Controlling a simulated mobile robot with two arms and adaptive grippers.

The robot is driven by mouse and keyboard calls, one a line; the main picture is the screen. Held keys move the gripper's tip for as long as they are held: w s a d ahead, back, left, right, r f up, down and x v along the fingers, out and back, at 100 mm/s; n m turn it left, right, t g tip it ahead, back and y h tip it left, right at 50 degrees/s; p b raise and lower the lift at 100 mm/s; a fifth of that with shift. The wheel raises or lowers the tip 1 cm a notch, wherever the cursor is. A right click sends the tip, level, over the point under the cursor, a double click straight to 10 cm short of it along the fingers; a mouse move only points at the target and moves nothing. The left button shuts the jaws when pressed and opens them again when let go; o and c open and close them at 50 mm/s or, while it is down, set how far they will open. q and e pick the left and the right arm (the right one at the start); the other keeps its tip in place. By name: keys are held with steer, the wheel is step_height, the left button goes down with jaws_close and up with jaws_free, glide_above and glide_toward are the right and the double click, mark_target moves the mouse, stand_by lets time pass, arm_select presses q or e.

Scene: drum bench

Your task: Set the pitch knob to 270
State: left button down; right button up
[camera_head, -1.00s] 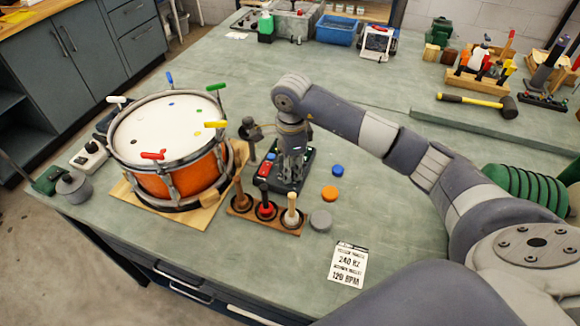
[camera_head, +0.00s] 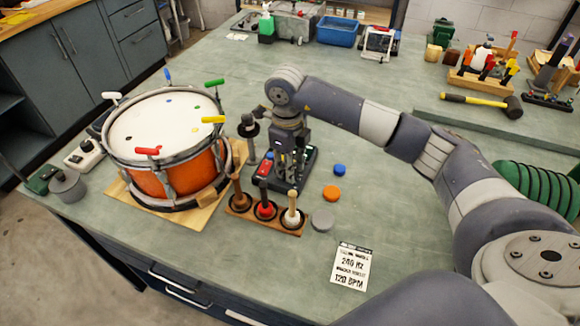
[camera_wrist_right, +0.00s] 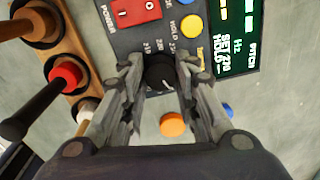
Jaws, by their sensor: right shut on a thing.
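The black pitch knob (camera_wrist_right: 160,72) sits on the dark control box, between my right gripper's fingers in the right wrist view. A pale pointer line shows on its face; the printed scale around it is partly covered. My right gripper (camera_wrist_right: 158,88) is shut on the knob; in the head view the right gripper (camera_head: 286,172) points down onto the box (camera_head: 308,158). The box has a green display (camera_wrist_right: 236,35) with sideways text, a red power switch (camera_wrist_right: 133,12) and a yellow button (camera_wrist_right: 191,25). My left gripper is not in view.
An orange drum (camera_head: 165,145) stands left of the box. A wooden rack (camera_head: 265,212) with several upright handles is just in front. Blue, orange (camera_head: 331,193) and grey discs lie to the right. A printed card (camera_head: 351,266) lies on clear bench nearer the front.

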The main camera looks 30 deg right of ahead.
steer(key=shift+m, duration=0.7)
steer(key=o, duration=1.1)
steer(key=shift+r, duration=0.1)
steer(key=r, duration=1.1)
steer(key=shift+s+a+r, duration=0.1)
steer(key=shift+a+r, duration=0.2)
steer(key=shift+r, duration=0.1)
steer(key=shift+f, duration=0.1)
